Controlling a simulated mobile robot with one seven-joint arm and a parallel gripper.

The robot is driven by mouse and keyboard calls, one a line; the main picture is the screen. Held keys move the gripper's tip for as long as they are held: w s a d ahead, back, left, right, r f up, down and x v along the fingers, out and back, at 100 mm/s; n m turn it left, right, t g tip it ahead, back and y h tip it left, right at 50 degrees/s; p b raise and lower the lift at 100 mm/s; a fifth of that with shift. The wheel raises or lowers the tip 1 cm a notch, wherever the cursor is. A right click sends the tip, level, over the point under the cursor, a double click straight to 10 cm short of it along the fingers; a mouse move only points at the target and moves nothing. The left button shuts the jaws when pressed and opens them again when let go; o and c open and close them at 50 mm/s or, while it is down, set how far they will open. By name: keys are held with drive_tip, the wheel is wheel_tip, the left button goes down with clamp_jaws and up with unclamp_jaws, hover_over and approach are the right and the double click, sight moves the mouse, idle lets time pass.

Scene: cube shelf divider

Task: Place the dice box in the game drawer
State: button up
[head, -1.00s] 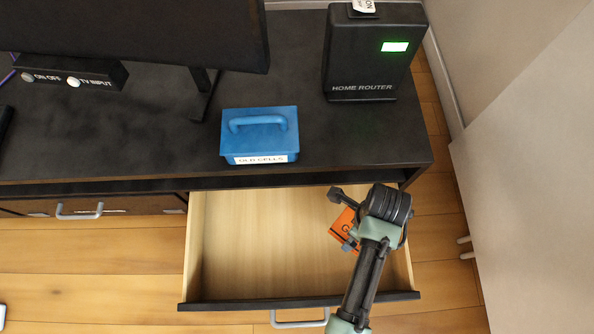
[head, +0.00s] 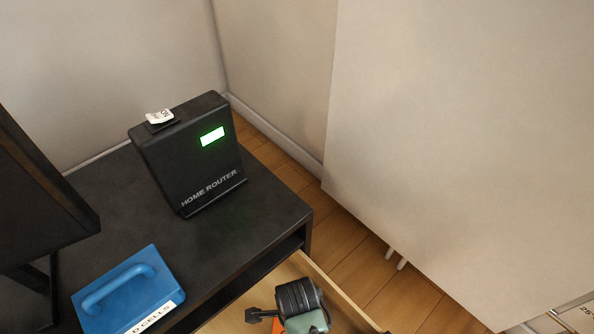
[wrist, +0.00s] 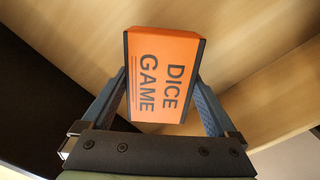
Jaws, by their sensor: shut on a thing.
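The orange dice box (wrist: 163,75), with black edges and "DICE GAME" lettering, is held between the two fingers of my gripper (wrist: 160,88) in the wrist view. In the head view only a sliver of orange (head: 277,326) shows beside my wrist at the bottom edge. The open game drawer (head: 338,292) has light wood walls, and only its upper right part shows in the head view. Its pale wood inside (wrist: 235,30) fills much of the wrist view around the box. I cannot tell whether the box touches the drawer bottom.
A black desk (head: 225,225) stands above the drawer. It bears a black home router (head: 190,155), a blue case labelled "D CELLS" (head: 128,290) and a dark monitor (head: 40,190). A pale panel (head: 460,150) rises at the right, with a strip of wood floor (head: 350,250) between.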

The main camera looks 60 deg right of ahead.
wheel_tip(320, 180, down, 2)
drive_tip(key=shift+f+b, duration=0.2)
drive_tip(key=shift+b, duration=0.35)
drive_tip(key=shift+r, duration=0.15)
drive_tip(key=o, duration=1.1)
wheel_tip(320, 180, up, 12)
drive_tip(key=p, duration=0.8)
drive_tip(key=shift+r, duration=0.1)
